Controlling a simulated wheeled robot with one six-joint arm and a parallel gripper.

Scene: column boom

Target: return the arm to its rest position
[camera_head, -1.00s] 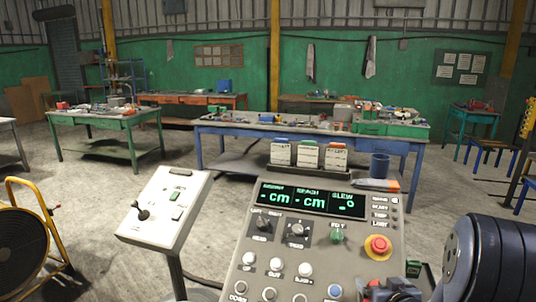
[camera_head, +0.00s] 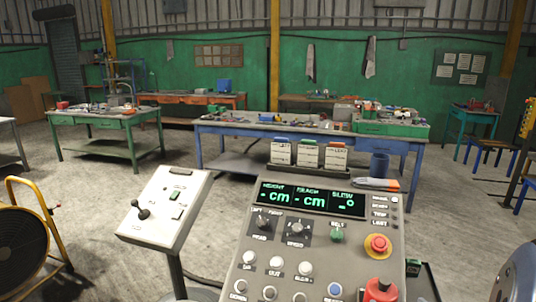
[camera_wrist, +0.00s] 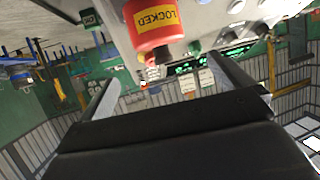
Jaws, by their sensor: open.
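My gripper (camera_wrist: 165,78) shows in the wrist view with its two fingers spread apart and nothing between them. The wrist picture is turned over, with the console at the top. A red lockout piece with a yellow "LOCKED" label (camera_wrist: 152,25) hangs close beyond the fingers, apart from them. In the head view a red piece (camera_head: 381,290) stands at the console's lower right. Only a dark rounded part of my arm (camera_head: 518,278) shows at the lower right edge there; the gripper is outside that view.
The control console (camera_head: 245,262) fills the lower middle, with knobs, a red stop button (camera_head: 377,245) and a display. A smaller pedestal panel (camera_head: 160,228) stands left of it. A blue workbench (camera_head: 205,132) stands behind.

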